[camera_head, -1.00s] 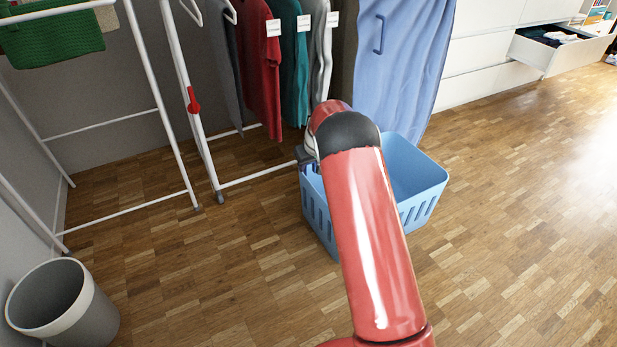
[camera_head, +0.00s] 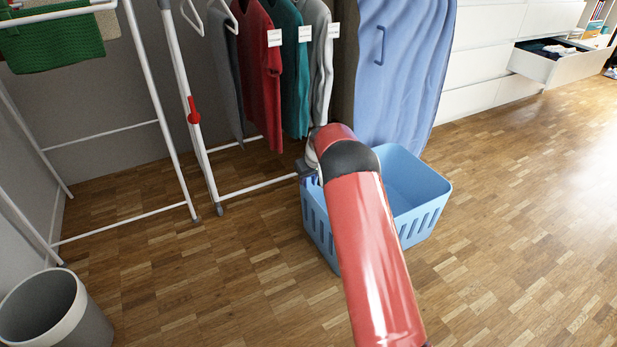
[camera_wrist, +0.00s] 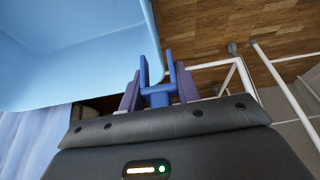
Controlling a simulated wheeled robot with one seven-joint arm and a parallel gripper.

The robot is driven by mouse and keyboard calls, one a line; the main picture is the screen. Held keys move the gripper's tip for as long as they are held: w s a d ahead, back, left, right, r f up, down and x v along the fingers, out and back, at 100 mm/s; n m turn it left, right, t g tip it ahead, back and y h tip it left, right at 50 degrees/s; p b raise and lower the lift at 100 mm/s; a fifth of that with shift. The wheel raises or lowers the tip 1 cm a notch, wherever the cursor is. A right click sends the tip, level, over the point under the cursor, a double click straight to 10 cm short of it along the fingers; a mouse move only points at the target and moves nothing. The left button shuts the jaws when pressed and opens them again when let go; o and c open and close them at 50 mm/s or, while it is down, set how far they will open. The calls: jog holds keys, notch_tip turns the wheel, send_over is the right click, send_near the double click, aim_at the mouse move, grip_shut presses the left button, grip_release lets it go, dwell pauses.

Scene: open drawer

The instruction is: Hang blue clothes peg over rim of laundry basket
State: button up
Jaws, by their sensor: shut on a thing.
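The light blue laundry basket (camera_head: 423,223) stands on the floor, and my red arm covers part of it in the head view. It also fills the upper left of the wrist view (camera_wrist: 70,60). My gripper (camera_wrist: 158,90) is shut on the blue clothes peg (camera_wrist: 158,98), between its two purple fingers. The peg's two prongs point away from the gripper. The basket's rim corner appears between the prongs in the wrist view; contact cannot be told. In the head view, my gripper (camera_head: 306,172) is at the basket's left back corner, and the peg is not discernible.
A white clothes rack (camera_head: 187,110) with hanging shirts stands behind and left of the basket. A blue cloth (camera_head: 398,75) hangs just behind it. A grey bin (camera_head: 85,320) is at lower left. An open drawer (camera_head: 560,65) is far right. Floor right of the basket is clear.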

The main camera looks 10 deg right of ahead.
aim_at(309, 192)
jog(key=shift+f+b, duration=1.85)
jog(key=shift+f, duration=1.55)
jog(key=o, duration=1)
jog(key=shift+o, duration=0.2)
